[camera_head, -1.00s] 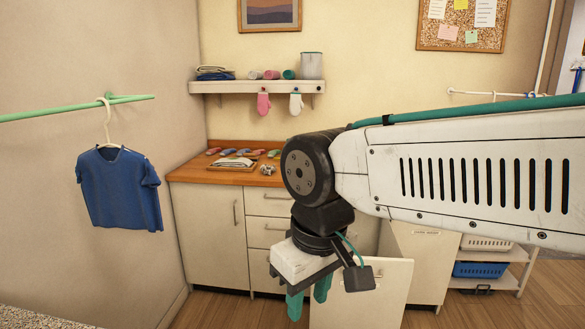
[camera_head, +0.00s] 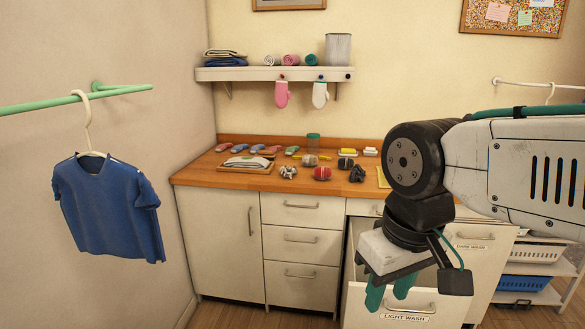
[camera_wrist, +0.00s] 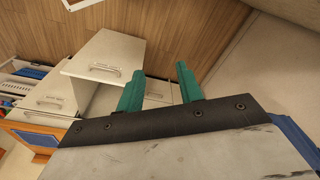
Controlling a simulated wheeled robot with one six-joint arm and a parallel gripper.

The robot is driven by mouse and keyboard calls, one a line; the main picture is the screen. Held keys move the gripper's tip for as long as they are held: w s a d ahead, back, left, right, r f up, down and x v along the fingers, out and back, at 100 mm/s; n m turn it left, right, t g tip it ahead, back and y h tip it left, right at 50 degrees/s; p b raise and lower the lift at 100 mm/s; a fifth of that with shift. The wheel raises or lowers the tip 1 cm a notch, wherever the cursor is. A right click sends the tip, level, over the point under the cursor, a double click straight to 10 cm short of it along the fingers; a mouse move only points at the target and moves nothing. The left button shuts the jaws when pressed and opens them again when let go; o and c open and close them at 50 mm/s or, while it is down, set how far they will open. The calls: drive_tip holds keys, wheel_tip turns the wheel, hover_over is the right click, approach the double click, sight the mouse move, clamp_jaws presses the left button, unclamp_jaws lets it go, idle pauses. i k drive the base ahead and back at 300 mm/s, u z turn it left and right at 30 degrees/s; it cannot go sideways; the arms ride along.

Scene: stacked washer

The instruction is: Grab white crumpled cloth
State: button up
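On the wooden counter, a small crumpled cloth (camera_head: 288,172), whitish with dark patches, lies near the front edge, just right of a tray. Other small crumpled bundles lie right of it: a red one (camera_head: 322,173), a grey-tan one (camera_head: 310,160) and a dark one (camera_head: 357,174). My gripper (camera_head: 390,291) hangs low in front of the cabinets, right of the cloth and below counter height. Its teal fingers are apart and empty; they also show apart in the wrist view (camera_wrist: 160,88). No cloth is visible in the wrist view.
A tray (camera_head: 229,167) with folded cloth is on the counter (camera_head: 200,180). A drawer labelled LIGHT WASH (camera_head: 365,312) stands open by my gripper. A blue shirt (camera_head: 108,210) hangs at left. A shelf (camera_head: 265,74) with mittens is above.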

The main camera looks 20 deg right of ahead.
sight(288, 171)
drive_tip(key=u, duration=0.05)
drive_tip(key=i, duration=1)
drive_tip(key=u, duration=0.05)
